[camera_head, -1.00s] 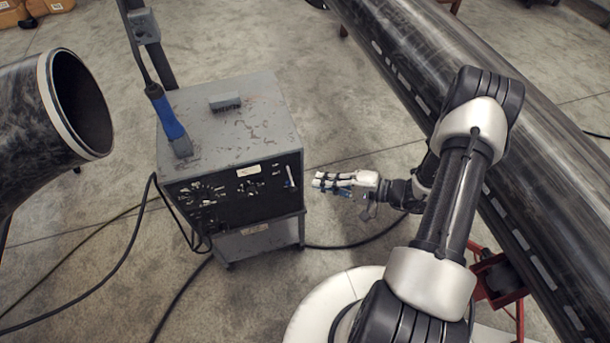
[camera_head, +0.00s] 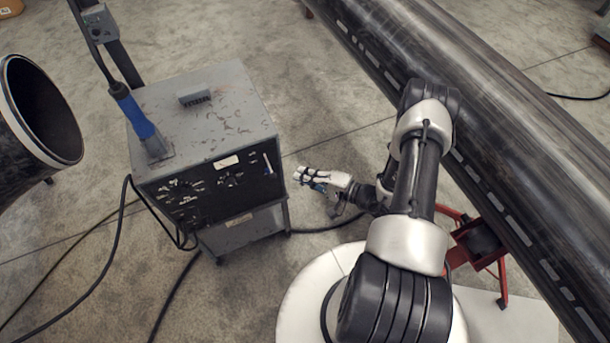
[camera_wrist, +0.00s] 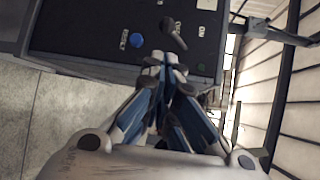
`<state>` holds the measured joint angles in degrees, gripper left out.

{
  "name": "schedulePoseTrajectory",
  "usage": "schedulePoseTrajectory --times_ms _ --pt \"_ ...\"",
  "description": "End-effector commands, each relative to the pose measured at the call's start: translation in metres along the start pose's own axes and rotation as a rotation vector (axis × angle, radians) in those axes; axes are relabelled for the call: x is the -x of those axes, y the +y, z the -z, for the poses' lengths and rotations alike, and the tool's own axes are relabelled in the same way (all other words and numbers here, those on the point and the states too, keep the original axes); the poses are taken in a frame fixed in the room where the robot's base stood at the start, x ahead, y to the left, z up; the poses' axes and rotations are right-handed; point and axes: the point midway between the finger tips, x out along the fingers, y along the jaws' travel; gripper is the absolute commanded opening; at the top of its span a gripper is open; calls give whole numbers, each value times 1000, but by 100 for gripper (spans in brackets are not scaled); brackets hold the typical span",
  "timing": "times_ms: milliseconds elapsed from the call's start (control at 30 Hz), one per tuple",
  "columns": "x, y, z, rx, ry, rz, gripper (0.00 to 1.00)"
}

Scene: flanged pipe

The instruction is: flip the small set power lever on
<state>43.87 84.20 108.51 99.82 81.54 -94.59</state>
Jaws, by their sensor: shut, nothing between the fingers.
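The grey power set (camera_head: 205,110) is a box with a black front panel (camera_head: 215,190). A small light-coloured lever (camera_head: 268,163) is at the panel's right end in the head view. In the wrist view a grey lever (camera_wrist: 173,34) stands out from the black panel (camera_wrist: 85,30), with a blue round knob (camera_wrist: 136,40) to its left. My gripper (camera_head: 299,174) is shut and empty, just right of the power set in the head view. In the wrist view its closed fingertips (camera_wrist: 165,60) appear just below the lever, with no clear contact visible.
A large dark pipe (camera_head: 470,90) runs diagonally at the right, near a red stand (camera_head: 480,245). An open pipe end (camera_head: 40,110) is at the left. A blue-handled tool (camera_head: 135,115) rises from the set's top. Cables (camera_head: 105,270) lie on the floor.

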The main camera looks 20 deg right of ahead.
Motion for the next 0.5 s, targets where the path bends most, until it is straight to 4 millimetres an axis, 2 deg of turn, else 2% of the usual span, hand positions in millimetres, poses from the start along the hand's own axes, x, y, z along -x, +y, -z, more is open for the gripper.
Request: schedulePoseTrajectory --times_ms 33,200,333,500 --pt "-12 2 -1 3 -7 -1 0" --pt "-42 2 -1 2 -5 -1 0" --pt "-58 1 0 2 -2 -1 0" --pt "-67 0 0 0 0 0 0"
